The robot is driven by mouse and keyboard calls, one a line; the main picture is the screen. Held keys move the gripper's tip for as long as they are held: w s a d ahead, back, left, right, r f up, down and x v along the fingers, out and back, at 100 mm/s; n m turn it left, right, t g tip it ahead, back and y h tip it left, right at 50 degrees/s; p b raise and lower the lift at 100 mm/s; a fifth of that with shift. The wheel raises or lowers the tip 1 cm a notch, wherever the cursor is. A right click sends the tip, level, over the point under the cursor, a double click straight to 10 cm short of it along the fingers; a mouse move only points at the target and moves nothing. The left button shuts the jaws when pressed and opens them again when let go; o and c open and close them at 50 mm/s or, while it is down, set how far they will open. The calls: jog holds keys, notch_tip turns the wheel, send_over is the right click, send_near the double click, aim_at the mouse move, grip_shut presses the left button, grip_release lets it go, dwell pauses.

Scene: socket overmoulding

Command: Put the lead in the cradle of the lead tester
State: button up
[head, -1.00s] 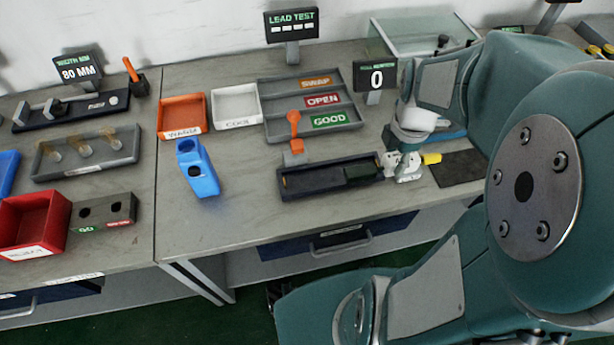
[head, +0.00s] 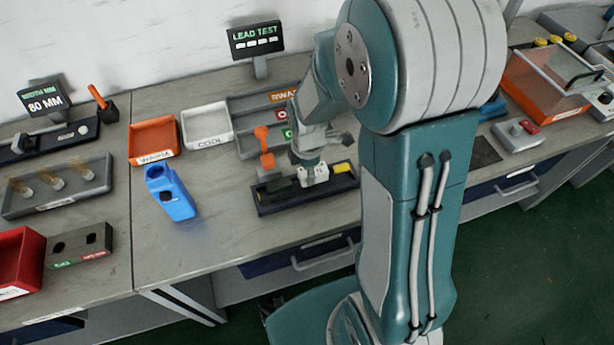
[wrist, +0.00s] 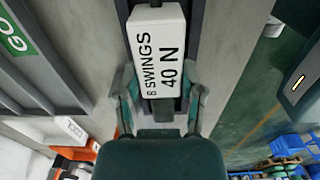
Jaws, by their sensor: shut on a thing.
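My gripper (head: 311,180) is shut on the lead, low over the long dark trough (head: 262,208) on the middle bench. In the wrist view its fingers (wrist: 160,100) close on a dark grey part. A white block (wrist: 155,55) marked "8 SWINGS 40 N", with a dark cord at its far end, lies just beyond it. A yellow piece (head: 344,168) shows to the gripper's right, over the trough's right end. I cannot tell whether the lead touches the trough. The "LEAD TEST" display (head: 256,38) stands behind.
Behind the trough is a grey sorting tray (head: 240,105) with SWAP and GOOD labels. An orange tray (head: 153,137), a white tray (head: 206,124) and a blue holder (head: 172,195) stand to the left.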

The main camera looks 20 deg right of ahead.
notch_tip(320, 180, down, 2)
jog(key=shift+f, duration=0.25)
jog(key=shift+a+f, duration=0.1)
jog(key=shift+a, duration=0.4)
jog(key=o, duration=1.2)
jog(key=shift+d, duration=0.4)
jog(key=shift+a, duration=0.1)
